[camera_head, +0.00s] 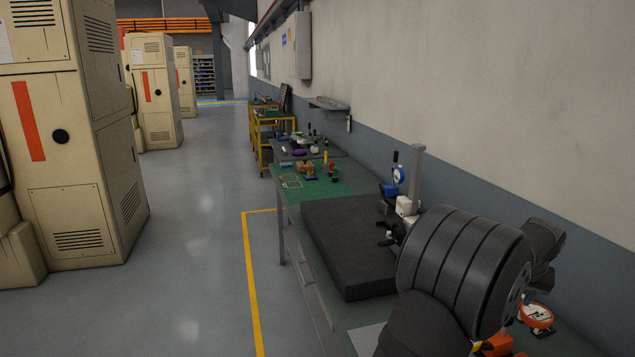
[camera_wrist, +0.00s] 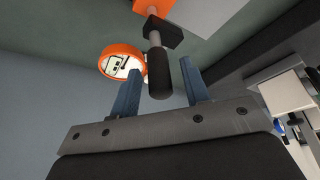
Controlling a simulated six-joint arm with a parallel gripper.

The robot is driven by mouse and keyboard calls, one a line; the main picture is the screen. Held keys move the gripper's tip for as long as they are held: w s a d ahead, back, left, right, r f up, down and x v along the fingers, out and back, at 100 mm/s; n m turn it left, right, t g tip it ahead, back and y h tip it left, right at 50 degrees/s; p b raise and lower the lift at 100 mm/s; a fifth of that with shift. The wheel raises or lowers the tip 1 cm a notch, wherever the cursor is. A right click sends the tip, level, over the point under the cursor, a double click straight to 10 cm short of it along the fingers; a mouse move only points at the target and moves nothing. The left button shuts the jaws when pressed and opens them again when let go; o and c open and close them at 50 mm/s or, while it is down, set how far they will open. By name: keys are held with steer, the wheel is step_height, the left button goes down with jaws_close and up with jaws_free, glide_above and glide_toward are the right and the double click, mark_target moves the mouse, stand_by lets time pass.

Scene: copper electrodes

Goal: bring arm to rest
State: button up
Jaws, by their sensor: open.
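My gripper (camera_wrist: 162,71) shows in the wrist view with two blue fingers apart and nothing clasped. A black cylindrical handle (camera_wrist: 158,78) on a metal rod appears between or just beyond the fingertips; I cannot tell how far away it is. A round orange-rimmed dial gauge (camera_wrist: 121,62) shows behind the left finger. The orange gauge (camera_head: 536,316) is also at the lower right in the head view, on the bench. The gripper's fingers cannot be made out in the head view. I cannot identify any copper electrodes.
A black surface plate (camera_head: 345,245) lies on the bench, with a gauge stand (camera_head: 410,190) at its right edge. A green work mat (camera_head: 325,180) with small parts is beyond. Beige cabinets (camera_head: 75,190) stand left across clear floor. A wall (camera_head: 500,100) bounds the right.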

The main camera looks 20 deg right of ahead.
steer(key=shift+m+g+h, duration=0.4)
steer(key=shift+m, duration=1.1)
steer(key=o, duration=1.3)
steer(key=shift+c, duration=0.2)
steer(key=s+a+r+m+g, duration=0.1)
steer(key=s+a+r+m, duration=0.2)
steer(key=s+a+r, duration=0.45)
steer(key=s+a+r+m+g, duration=0.1)
steer(key=s+a+r+m, duration=0.25)
steer(key=s+r, duration=0.65)
steer(key=s+x, duration=0.1)
steer(key=x, duration=0.9)
steer(key=shift+s+f+h, duration=0.25)
steer(key=shift+s+h, duration=0.05)
steer(key=shift+s, duration=0.05)
steer(key=shift+n, duration=0.25)
